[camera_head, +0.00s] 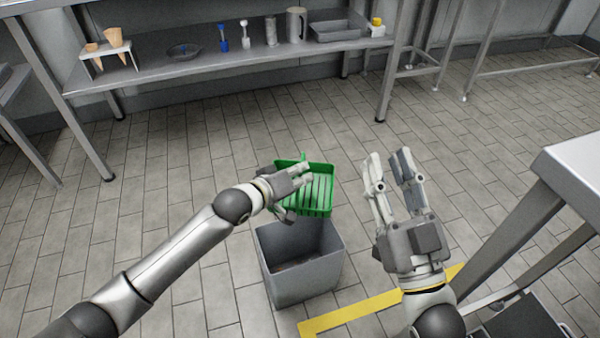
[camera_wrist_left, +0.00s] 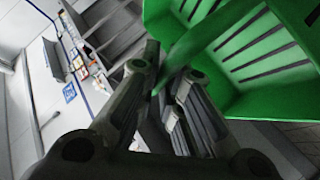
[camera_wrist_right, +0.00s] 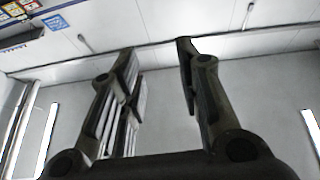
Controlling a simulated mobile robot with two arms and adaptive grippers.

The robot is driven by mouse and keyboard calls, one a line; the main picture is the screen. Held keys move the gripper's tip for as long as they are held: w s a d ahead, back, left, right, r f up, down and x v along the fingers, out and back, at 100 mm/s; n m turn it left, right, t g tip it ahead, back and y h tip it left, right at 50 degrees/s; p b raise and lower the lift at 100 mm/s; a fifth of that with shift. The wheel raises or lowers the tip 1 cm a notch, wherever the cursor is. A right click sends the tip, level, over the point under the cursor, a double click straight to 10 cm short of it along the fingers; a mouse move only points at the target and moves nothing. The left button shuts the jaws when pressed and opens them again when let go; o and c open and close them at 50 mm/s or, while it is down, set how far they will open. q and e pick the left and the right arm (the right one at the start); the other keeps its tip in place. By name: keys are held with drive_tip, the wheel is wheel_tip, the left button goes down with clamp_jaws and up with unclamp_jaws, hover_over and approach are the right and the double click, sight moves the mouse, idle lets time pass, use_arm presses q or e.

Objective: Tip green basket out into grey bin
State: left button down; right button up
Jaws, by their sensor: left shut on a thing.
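The green basket (camera_head: 318,190) has slotted walls and hangs above the far edge of the grey bin (camera_head: 305,275). My left gripper (camera_head: 298,178) is shut on the basket's left edge, which also shows close up in the left wrist view (camera_wrist_left: 255,60). The basket looks tilted; I see no loose contents in it. The grey bin stands on the floor, open at the top, with something brownish at its bottom that I cannot make out. My right gripper (camera_head: 388,165) is open and empty, raised to the right of the basket; its spread fingers show in the right wrist view (camera_wrist_right: 155,75).
A steel shelf (camera_head: 240,62) at the back holds cones in a stand (camera_head: 108,50), a jug (camera_head: 296,24) and a tray (camera_head: 338,31). A steel table (camera_head: 575,170) stands at the right. Yellow tape (camera_head: 350,313) marks the floor. The tiled floor at left is clear.

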use_arm(q)
drive_tip(key=shift+w+d+r+g+p, duration=0.1)
drive_tip(key=shift+w+r+g+p, duration=0.3)
drive_tip(key=shift+p, duration=0.75)
drive_tip(key=shift+w+d+r+n+g+y+p, duration=0.1)
drive_tip(key=shift+w+n+g+y+p, duration=0.45)
drive_tip(key=shift+p, duration=0.6)
drive_tip(key=shift+w, duration=0.25)
use_arm(e)
drive_tip(key=s+d+f+g+h, duration=0.2)
drive_tip(key=f+g, duration=0.4)
drive_tip(key=f, duration=0.4)
drive_tip(key=s+d+f+g+h, duration=0.2)
drive_tip(key=s+f+g, duration=0.1)
drive_tip(key=f+g, duration=0.4)
drive_tip(key=shift+s+d+f+m, duration=0.2)
drive_tip(key=shift+s+f+m, duration=0.1)
drive_tip(key=shift+f, duration=1.5)
